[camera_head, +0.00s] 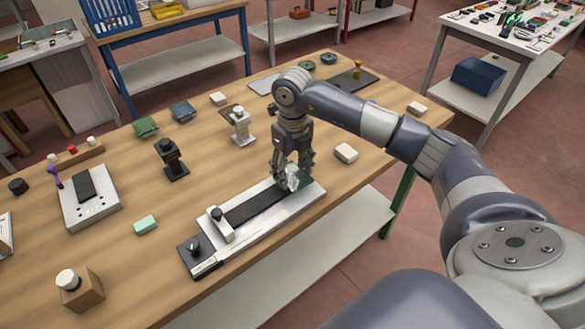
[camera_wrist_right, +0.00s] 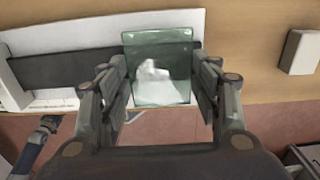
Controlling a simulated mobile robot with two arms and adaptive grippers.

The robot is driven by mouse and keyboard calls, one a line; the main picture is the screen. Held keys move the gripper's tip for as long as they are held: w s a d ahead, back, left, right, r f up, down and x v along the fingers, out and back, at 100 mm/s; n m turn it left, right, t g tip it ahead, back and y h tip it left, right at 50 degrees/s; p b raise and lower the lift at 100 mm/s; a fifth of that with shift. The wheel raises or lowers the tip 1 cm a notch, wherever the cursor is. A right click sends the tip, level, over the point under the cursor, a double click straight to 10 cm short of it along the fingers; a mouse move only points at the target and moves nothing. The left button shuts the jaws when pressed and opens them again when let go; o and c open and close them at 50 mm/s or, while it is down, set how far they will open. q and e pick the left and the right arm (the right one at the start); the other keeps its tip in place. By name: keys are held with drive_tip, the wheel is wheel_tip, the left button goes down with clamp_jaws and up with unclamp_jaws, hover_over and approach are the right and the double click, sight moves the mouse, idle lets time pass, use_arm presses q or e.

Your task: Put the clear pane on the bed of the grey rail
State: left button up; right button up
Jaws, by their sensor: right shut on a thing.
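The clear pane (camera_head: 294,178) is a small, see-through, greenish glass square at the right end of the grey rail (camera_head: 300,198). In the right wrist view the pane (camera_wrist_right: 160,55) shows between the fingers, over the end of the rail (camera_wrist_right: 60,28) and its dark bed strip (camera_wrist_right: 50,70). My right gripper (camera_head: 290,176) points down and is shut on the pane. I cannot tell whether the pane touches the bed. My left gripper is in neither view.
A grey slider (camera_head: 221,224) and a dark end block (camera_head: 195,248) sit on the rail's left part. A white block (camera_head: 346,153) lies right of the gripper, and a grey stand (camera_head: 241,126) stands behind. A green block (camera_head: 145,225) lies left of the rail.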

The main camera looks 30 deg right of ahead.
sight(293, 176)
drive_tip(key=shift+f, duration=0.9)
drive_tip(key=o, duration=1.4)
drive_tip(key=shift+r, duration=0.1)
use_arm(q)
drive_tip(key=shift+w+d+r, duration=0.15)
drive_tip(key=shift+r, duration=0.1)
use_arm(e)
drive_tip(key=shift+o, duration=0.2)
drive_tip(key=shift+r, duration=0.15)
use_arm(q)
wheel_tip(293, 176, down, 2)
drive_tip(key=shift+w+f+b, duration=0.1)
drive_tip(key=shift+b, duration=1.05)
use_arm(e)
wheel_tip(293, 176, up, 12)
